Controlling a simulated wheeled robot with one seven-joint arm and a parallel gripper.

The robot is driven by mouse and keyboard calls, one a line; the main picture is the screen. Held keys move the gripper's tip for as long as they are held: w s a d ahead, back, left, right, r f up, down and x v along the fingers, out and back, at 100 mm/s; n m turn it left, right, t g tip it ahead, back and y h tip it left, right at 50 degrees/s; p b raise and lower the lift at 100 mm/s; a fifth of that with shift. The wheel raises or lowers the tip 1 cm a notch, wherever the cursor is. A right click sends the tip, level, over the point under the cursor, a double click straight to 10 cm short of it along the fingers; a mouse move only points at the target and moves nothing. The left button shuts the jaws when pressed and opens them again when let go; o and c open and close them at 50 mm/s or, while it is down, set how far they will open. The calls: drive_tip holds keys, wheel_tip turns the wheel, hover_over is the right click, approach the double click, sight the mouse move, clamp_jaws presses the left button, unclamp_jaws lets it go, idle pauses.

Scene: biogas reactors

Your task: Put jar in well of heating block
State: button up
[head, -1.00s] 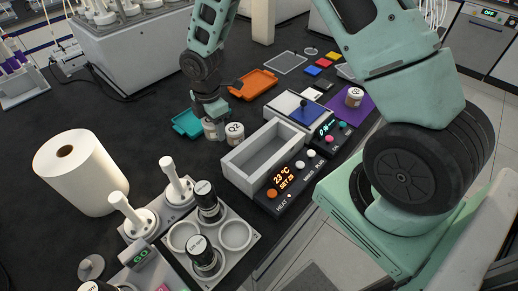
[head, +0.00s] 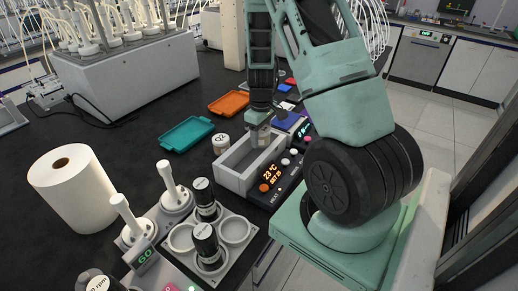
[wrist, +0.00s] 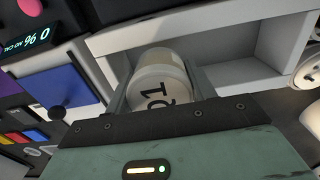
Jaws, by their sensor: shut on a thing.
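My gripper (head: 259,123) is shut on a jar marked Q1 (wrist: 160,82), which has a pale body and sits upright or nearly so between the fingers. In the head view the jar is mostly hidden by the fingers. The heating block (head: 228,176) is a light grey box with one rectangular well and a dark front panel (head: 272,187) reading 23 °C, set 25. My gripper and jar are over the far end of the well; I cannot tell if the jar's bottom is below the rim. The block's rim also shows in the wrist view (wrist: 200,32).
A second jar, Q2 (head: 221,143), stands close to the block's left side. A teal tray (head: 186,132) and an orange tray (head: 229,103) lie behind. A blue-topped device (head: 290,122) is beyond the block. A holder with black-capped bottles (head: 207,238) and a paper roll (head: 75,188) stand nearer.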

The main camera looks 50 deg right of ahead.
sight(261, 147)
drive_tip(key=shift+f+p, duration=0.3)
drive_tip(key=shift+f, duration=2.25)
drive_tip(key=shift+f, duration=0.2)
drive_tip(key=o, duration=0.8)
drive_tip(key=shift+c, duration=0.2)
drive_tip(key=shift+r, duration=0.1)
